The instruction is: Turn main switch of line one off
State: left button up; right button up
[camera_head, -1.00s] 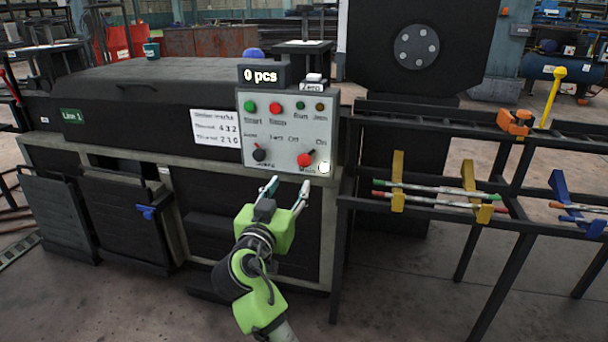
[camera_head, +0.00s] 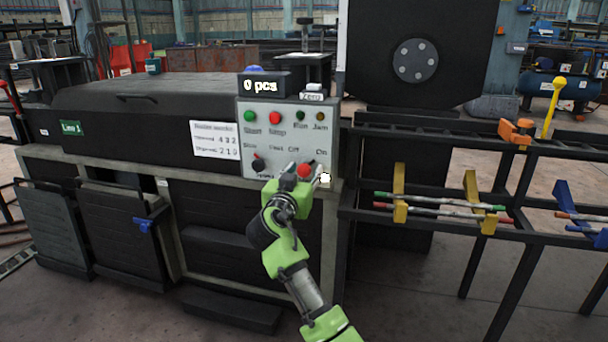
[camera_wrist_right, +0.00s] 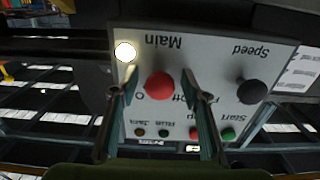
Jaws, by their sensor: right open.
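The control panel (camera_head: 287,130) of Line 1 carries a red main switch knob (camera_head: 304,170) at its lower right, below the Off and On labels. In the right wrist view the panel appears upside down, with the red knob (camera_wrist_right: 160,85) under the word Main. My right gripper (camera_head: 297,180) is at the knob, open. In the wrist view its two fingers (camera_wrist_right: 159,82) stand on either side of the knob, with gaps visible. A lamp (camera_head: 325,180) beside the knob glows white. My left gripper is not in view.
A black Speed knob (camera_head: 258,163) sits left of the red one. Above are green (camera_head: 249,116) and red (camera_head: 274,117) buttons. A counter (camera_head: 262,84) reads 0 pcs. A black rack (camera_head: 440,211) with rods stands to the right.

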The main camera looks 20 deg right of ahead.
jog(key=c, duration=1.1)
